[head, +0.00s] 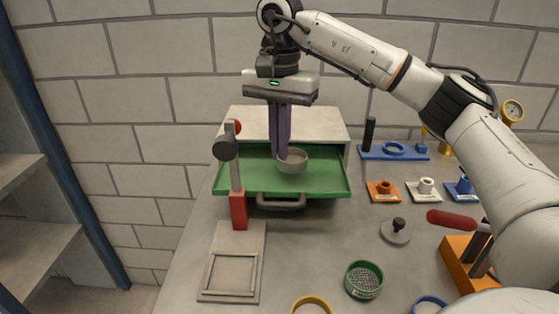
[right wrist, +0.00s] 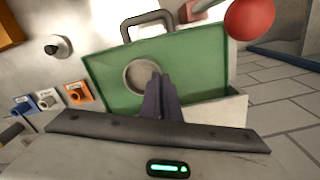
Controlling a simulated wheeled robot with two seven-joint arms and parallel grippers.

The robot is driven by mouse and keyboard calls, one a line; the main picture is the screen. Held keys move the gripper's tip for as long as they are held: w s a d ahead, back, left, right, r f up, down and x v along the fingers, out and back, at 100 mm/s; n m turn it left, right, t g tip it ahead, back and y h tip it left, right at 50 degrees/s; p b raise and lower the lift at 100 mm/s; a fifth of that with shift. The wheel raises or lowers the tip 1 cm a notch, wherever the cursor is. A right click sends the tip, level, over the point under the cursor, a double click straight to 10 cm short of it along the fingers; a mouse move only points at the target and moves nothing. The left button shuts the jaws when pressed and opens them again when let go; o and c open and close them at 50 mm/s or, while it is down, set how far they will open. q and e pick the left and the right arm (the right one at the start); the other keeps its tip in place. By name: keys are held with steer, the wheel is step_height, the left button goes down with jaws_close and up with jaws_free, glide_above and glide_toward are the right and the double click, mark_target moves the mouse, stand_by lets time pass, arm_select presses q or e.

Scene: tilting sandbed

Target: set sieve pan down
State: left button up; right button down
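The sieve pan, a small round grey pan (head: 291,160), is upright over the floor of the green drawer (head: 230,180). The right wrist view also shows the pan (right wrist: 140,78) against the green drawer (right wrist: 205,65). My right gripper (head: 281,157) points straight down at the pan's left rim. Its dark purple fingers (right wrist: 160,80) are close together and appear to pinch the rim; their tips are partly hidden. I cannot tell whether the pan's bottom touches the drawer floor. My left gripper is in neither view.
A grey-headed hammer-like lever with a red base (head: 238,210) stands at the drawer's front left. A square frame plate (head: 232,272), a green sieve (head: 364,280) and a knobbed disc (head: 395,232) lie on the bench. Several small coloured blocks (head: 383,190) stand right of the drawer.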

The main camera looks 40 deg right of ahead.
mark_target(280, 160)
step_height(280, 160, down, 3)
steer(key=shift+f, duration=0.2)
steer(key=shift+f, duration=0.15)
steer(key=c, duration=2)
jaws_free()
step_height(280, 160, up, 12)
steer(key=shift+r+p, duration=0.15)
steer(key=shift+p, duration=1.05)
